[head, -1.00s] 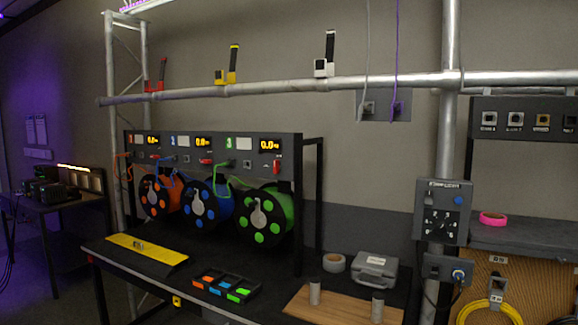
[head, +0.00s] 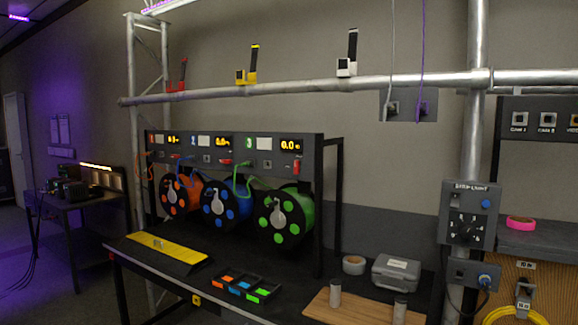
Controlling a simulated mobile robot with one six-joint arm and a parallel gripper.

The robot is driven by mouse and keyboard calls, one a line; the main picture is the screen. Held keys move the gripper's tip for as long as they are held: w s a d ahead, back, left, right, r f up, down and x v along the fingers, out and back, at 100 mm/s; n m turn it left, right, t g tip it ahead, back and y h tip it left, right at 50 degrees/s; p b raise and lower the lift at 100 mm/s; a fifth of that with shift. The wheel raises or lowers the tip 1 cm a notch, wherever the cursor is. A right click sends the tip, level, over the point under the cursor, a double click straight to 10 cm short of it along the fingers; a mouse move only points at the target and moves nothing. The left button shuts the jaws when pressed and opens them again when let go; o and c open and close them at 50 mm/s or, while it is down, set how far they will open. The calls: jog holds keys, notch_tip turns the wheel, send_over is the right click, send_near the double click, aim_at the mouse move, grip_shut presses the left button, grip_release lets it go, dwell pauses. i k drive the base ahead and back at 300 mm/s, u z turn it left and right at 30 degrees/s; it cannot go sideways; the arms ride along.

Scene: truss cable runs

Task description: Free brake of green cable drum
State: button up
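The green cable drum (head: 283,217) hangs at the right end of a row of three drums under a dark panel. Its black face has several green discs and a pale grey handle-like part (head: 279,207) at the middle. A red lever (head: 297,167) sits on the panel above it, below a lit yellow display (head: 291,145) and near a green number 3. Whether that lever or the grey part is the brake, I cannot tell. A green cable (head: 240,178) loops at the drum's left. My gripper is not in view.
The blue drum (head: 225,204) and orange drum (head: 179,196) hang to the left. The bench below carries a yellow cable ramp (head: 167,248), a tray of coloured blocks (head: 240,288), a grey case (head: 396,272), a tape roll (head: 354,265) and a wooden board (head: 362,308). A truss pipe crosses above.

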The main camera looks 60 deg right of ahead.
aim_at(297, 167)
jog(key=u, duration=0.05)
jog(key=i, duration=0.95)
jog(key=z, duration=0.1)
